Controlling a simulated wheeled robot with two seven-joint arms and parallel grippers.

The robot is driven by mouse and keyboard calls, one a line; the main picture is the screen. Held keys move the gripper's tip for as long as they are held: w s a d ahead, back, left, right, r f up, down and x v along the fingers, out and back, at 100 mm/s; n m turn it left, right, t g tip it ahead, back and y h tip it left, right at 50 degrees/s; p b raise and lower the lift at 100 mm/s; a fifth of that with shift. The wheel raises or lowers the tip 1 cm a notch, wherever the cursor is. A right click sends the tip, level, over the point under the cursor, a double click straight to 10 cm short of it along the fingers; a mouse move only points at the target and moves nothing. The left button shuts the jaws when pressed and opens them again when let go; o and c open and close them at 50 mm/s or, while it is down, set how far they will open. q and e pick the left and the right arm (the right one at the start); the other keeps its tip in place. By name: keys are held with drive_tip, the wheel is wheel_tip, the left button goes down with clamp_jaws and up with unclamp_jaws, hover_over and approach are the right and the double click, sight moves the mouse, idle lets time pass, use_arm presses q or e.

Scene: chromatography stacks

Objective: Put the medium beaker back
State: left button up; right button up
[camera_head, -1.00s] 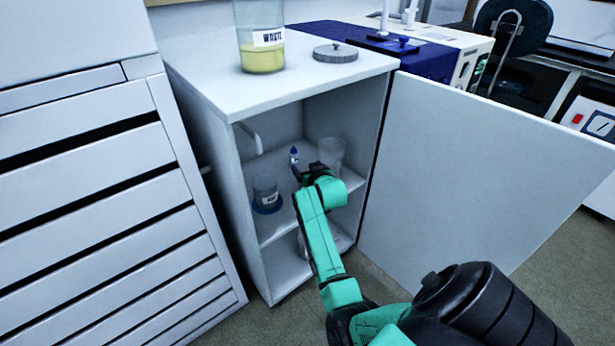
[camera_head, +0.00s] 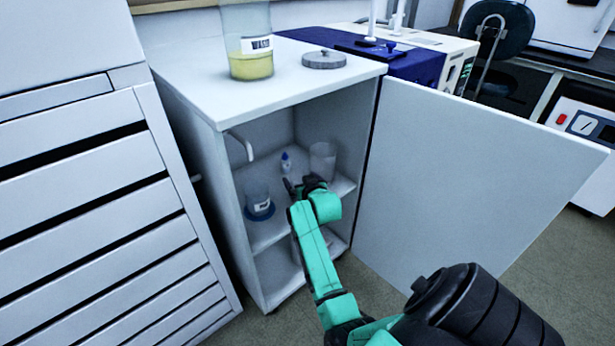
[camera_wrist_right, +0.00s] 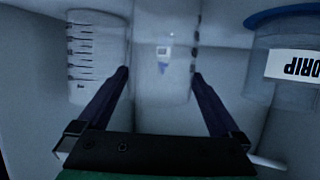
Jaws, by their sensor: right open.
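My right gripper (camera_head: 305,184) is inside the open cabinet, above its upper shelf. In the right wrist view the gripper (camera_wrist_right: 160,73) is open, its two dark fingers apart. A clear beaker (camera_wrist_right: 163,85), probably the medium one, stands upside down in that picture between or just beyond the fingertips. I see a gap beside it but cannot tell whether a finger touches it. In the head view this beaker is hard to make out behind the gripper. Another clear graduated beaker (camera_wrist_right: 97,60) stands beside it; it also shows in the head view (camera_head: 322,160). My left gripper is not in view.
A DRIP container (camera_wrist_right: 285,65) with a blue rim stands on the shelf, at left in the head view (camera_head: 258,198). A small blue-tipped bottle (camera_head: 286,162) stands behind. The cabinet door (camera_head: 470,170) is open at right. A waste beaker (camera_head: 248,50) stands on top.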

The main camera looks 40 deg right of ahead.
drive_tip(key=shift+v, duration=0.8)
drive_tip(key=p+v, duration=0.3)
drive_tip(key=v, duration=0.6)
drive_tip(key=s+a+f+n+g+y, duration=0.55)
drive_tip(key=s+a+f, duration=0.25)
drive_tip(key=a+f, duration=0.5)
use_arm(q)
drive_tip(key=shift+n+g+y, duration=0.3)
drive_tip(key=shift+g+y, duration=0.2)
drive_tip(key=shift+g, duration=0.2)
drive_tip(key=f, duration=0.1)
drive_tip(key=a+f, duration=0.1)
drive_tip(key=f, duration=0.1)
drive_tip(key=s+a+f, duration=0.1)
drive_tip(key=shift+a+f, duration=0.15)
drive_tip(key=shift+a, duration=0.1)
use_arm(e)
drive_tip(key=s+a+f+g, duration=0.2)
drive_tip(key=s+a+f, duration=0.1)
drive_tip(key=s, duration=0.2)
drive_tip(key=s+a+f+n+g, duration=0.1)
drive_tip(key=s+a+f+g, duration=0.1)
drive_tip(key=s, duration=0.4)
drive_tip(key=shift+s+a+f+g+y, duration=0.2)
drive_tip(key=shift+a+f+g+y, duration=0.25)
drive_tip(key=shift+a+g, duration=0.35)
drive_tip(key=shift+d+r, duration=0.15)
